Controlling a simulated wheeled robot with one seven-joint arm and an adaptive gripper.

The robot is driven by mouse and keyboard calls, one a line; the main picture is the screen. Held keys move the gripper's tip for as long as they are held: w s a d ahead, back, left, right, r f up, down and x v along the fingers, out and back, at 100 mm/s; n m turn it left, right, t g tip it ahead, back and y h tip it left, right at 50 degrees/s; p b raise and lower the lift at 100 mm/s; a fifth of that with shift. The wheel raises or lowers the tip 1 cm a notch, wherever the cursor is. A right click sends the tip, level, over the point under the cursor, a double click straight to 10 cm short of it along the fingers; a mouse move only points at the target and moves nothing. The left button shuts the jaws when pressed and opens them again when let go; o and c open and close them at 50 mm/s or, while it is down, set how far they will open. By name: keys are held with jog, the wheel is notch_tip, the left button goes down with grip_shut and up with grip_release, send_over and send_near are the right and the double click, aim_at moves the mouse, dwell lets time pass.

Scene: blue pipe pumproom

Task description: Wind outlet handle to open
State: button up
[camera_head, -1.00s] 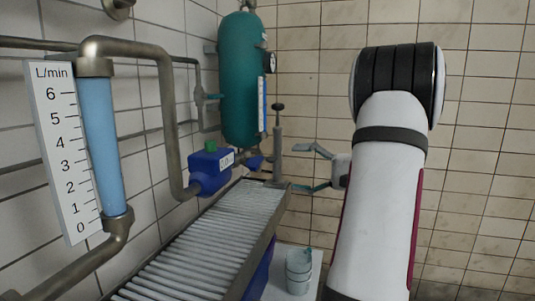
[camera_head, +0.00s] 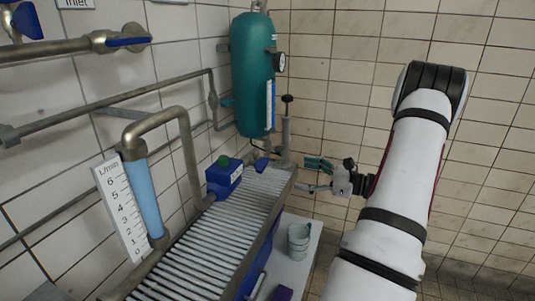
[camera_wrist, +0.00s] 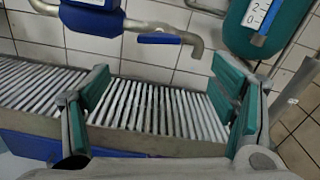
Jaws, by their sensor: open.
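A blue lever handle (camera_wrist: 159,39) sits on the grey outlet pipe and spout in the wrist view, to the right of the blue meter (camera_wrist: 92,18). In the head view the handle (camera_head: 262,163) is small, just right of the blue meter box (camera_head: 224,178) above the far end of the slatted trough. My gripper (camera_head: 314,175) is open and empty, right of the handle and apart from it. In the wrist view its green-padded fingers (camera_wrist: 165,90) are spread over the trough, with the handle beyond and between them.
The slatted trough (camera_head: 215,232) runs along the tiled wall. A green tank (camera_head: 252,75) and a hand pump (camera_head: 286,130) stand at the back. A blue inlet handle (camera_head: 127,41) is at upper left. Metal cups (camera_head: 299,238) stand below the trough. Space right of the trough is open.

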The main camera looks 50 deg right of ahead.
aim_at(263, 163)
jog(key=x, duration=1.3)
jog(key=shift+w+a, duration=0.25)
jog(key=shift+w, duration=0.05)
jog(key=c, duration=1.2)
